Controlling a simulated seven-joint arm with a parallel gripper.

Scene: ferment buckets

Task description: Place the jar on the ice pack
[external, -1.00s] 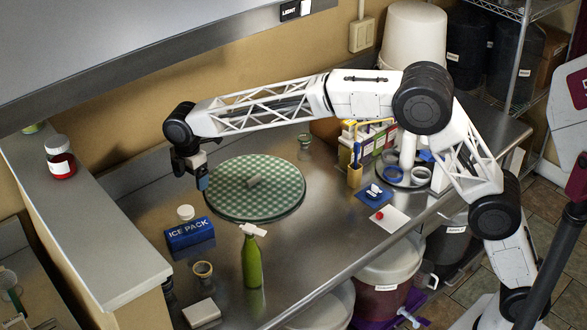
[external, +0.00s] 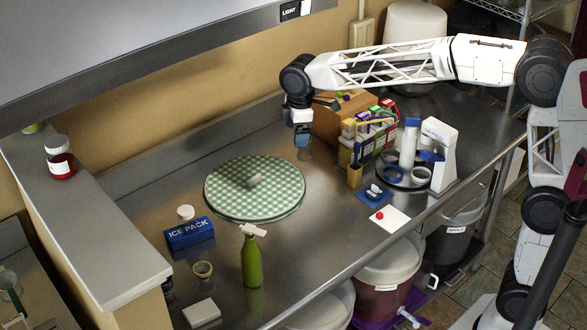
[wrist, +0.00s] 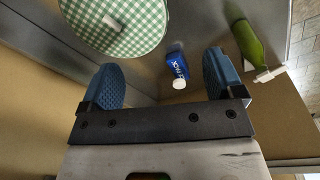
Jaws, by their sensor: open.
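The blue ice pack (external: 189,234) lies on the steel counter at left. In the wrist view, the ice pack (wrist: 175,66) shows beyond the fingers. A small round white-topped item (external: 186,212) stands just behind it. The small glass jar near the back wall, visible a second ago, is now mostly hidden by my gripper (external: 303,140). Its fingers point down there, and I cannot tell the height gap. In the wrist view, my gripper (wrist: 165,85) is open with blue pads wide apart and nothing visible between them. A red jar with a white lid (external: 61,166) stands on the left ledge.
A green-checked round cover (external: 254,205) lies left of my gripper. A green bottle (external: 251,262), a small open jar (external: 203,270) and a pale block (external: 201,313) stand at the front. Boxes (external: 368,140) and a round tray (external: 398,184) crowd the right.

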